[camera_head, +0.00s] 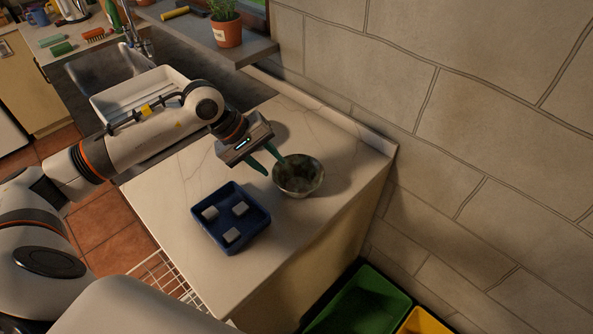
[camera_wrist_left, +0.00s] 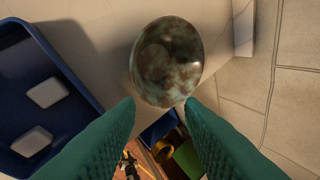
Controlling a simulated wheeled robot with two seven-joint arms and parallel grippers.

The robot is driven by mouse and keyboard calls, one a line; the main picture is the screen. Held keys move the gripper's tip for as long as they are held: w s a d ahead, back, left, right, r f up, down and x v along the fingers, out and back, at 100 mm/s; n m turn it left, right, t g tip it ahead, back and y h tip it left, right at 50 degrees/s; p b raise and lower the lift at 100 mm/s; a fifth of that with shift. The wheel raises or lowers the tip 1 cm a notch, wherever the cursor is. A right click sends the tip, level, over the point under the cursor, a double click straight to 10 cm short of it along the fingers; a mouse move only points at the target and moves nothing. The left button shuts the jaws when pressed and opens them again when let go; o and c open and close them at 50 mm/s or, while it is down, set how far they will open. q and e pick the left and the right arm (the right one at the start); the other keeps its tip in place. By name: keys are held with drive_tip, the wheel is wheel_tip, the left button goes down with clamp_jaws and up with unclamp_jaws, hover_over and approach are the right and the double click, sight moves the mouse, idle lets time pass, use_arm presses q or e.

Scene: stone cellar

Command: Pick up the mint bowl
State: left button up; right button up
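The bowl (camera_head: 299,177) stands upright on the pale counter (camera_head: 165,195) near its right edge. It looks mottled grey-green and brown rather than plain mint; it also shows in the left wrist view (camera_wrist_left: 167,62), just beyond the fingertips. My left gripper (camera_head: 275,167) is open, with two green fingers pointing down at the bowl's left side. In the left wrist view the gripper (camera_wrist_left: 160,103) has nothing between its fingers. One finger overlaps the bowl's rim in the head view; I cannot tell whether it touches. My right gripper is not in view.
A blue tray (camera_head: 256,240) with three pale blocks sits left of the bowl. A white basin (camera_head: 103,104) stands behind my left arm. A potted plant (camera_head: 227,32) is on a shelf. A stone wall borders the counter; green and yellow bins (camera_head: 365,304) are below.

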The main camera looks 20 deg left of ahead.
sight(275, 178)
use_arm(q)
drive_tip(key=shift+m+y, duration=0.3)
drive_tip(key=shift+y, duration=0.5)
drive_tip(key=f+p, duration=0.1)
drive_tip(key=w+a+f, duration=0.1)
drive_tip(key=f, duration=0.1)
drive_tip(key=f+p, duration=0.1)
drive_tip(key=f, duration=0.1)
drive_tip(key=shift+w+a+f+p, duration=0.1)
drive_tip(key=shift+w+a+p, duration=0.05)
drive_tip(key=shift+w+p, duration=0.2)
drive_tip(key=shift+w+f, duration=0.1)
drive_tip(key=shift+f, duration=0.25)
drive_tip(key=p+x, duration=0.3)
drive_tip(key=x, duration=0.2)
drive_tip(key=shift+s, duration=0.2)
drive_tip(key=shift+w+f, duration=0.1)
drive_tip(key=shift+f, duration=0.15)
clamp_jaws()
